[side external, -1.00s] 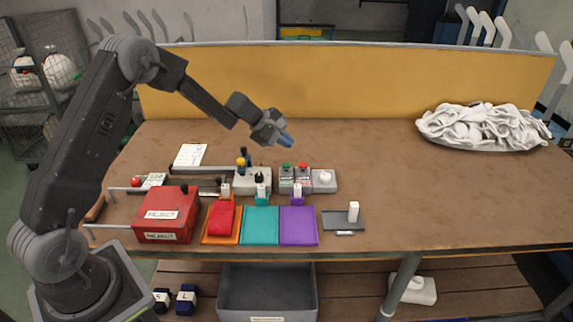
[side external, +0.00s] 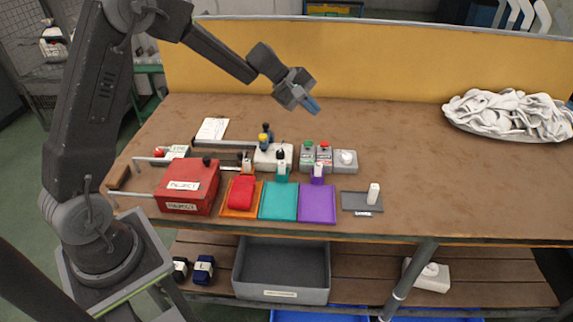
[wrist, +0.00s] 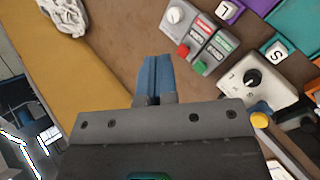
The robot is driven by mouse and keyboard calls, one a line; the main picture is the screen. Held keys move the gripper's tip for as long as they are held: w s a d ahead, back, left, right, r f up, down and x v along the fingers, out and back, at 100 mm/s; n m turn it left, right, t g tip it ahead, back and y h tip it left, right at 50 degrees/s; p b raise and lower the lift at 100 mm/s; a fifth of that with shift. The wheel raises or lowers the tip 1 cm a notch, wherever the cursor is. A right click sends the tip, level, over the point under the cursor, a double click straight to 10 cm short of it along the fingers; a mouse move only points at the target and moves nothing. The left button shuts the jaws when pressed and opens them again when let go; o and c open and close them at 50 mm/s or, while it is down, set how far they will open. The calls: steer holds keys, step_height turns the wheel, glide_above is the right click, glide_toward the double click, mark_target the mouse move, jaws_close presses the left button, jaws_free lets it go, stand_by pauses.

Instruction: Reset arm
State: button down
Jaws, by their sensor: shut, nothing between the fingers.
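My gripper (side external: 311,105) is raised above the back half of the workbench (side external: 400,150), its blue fingers shut with nothing between them. In the wrist view my gripper (wrist: 154,64) shows its two blue fingers side by side, touching, over bare brown bench. The control boxes with green and red buttons (side external: 316,153) stand on the bench below and in front of it. No sock is in the fingers.
A red reject box (side external: 187,187) stands at the left, beside orange, teal (side external: 279,202) and purple (side external: 317,203) mats. A red folded item (side external: 242,190) lies on the orange one. A white fabric pile (side external: 508,115) lies far right. The bench between is clear.

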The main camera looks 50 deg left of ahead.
steer(key=s+d+r+m+y, duration=0.1)
steer(key=s+d+r+m, duration=0.25)
steer(key=s, duration=0.25)
steer(key=s+d+r+m+g, duration=0.1)
steer(key=s+d+r+m, duration=0.1)
steer(key=s+r+m, duration=0.3)
steer(key=s+d+r+m+y, duration=0.1)
steer(key=s+d+r, duration=0.15)
steer(key=s, duration=0.45)
steer(key=s+a+m+y, duration=0.1)
steer(key=s+m+y, duration=0.2)
steer(key=s, duration=1.2)
steer(key=m, duration=0.3)
steer(key=shift+s+a+f+y, duration=0.2)
steer(key=shift+s+f+y, duration=0.2)
